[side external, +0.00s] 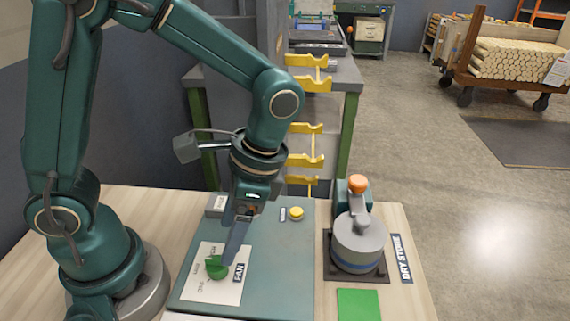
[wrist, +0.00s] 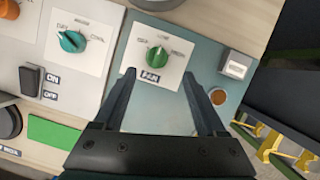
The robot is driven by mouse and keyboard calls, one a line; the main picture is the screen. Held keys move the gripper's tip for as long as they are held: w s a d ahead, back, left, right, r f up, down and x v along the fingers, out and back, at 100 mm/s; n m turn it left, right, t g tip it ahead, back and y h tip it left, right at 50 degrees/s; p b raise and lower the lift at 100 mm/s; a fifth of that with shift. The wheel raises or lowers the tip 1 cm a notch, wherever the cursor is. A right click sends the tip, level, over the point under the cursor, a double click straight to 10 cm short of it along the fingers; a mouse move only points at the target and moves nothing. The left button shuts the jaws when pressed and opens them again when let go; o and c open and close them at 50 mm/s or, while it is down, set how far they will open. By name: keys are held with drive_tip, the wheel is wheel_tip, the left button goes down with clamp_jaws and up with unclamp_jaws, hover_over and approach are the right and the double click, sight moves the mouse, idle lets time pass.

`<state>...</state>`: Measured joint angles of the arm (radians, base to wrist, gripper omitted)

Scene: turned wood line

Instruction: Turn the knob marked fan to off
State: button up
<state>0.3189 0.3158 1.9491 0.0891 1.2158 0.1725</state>
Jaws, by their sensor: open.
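The green fan knob (side external: 216,267) sits on a white plate on the blue-grey panel, beside a dark FAN label (side external: 239,272). In the wrist view the knob (wrist: 158,57) stands upright in the picture, its ridge pointing roughly up. Small position words are printed around it, too small to read surely. My gripper (side external: 229,260) is above the panel at the knob's label side. In the wrist view its two fingers are spread, with an empty gap (wrist: 159,74) just below the knob in the picture; no contact with the knob is visible.
The wrist view shows a teal knob (wrist: 72,41), an orange knob (wrist: 10,8), a dark switch (wrist: 31,80) and a white block (wrist: 236,66). A yellow button (side external: 297,213) is on the fan panel. A grey canister (side external: 359,245) and green square (side external: 358,304) stand right.

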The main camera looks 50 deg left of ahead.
sight(219, 257)
drive_tip(key=shift+s+d+f+g, duration=0.1)
drive_tip(key=shift+s+f+g, duration=0.25)
drive_tip(key=shift+f, duration=0.3)
drive_tip(key=shift+x, duration=2.4)
clamp_jaws()
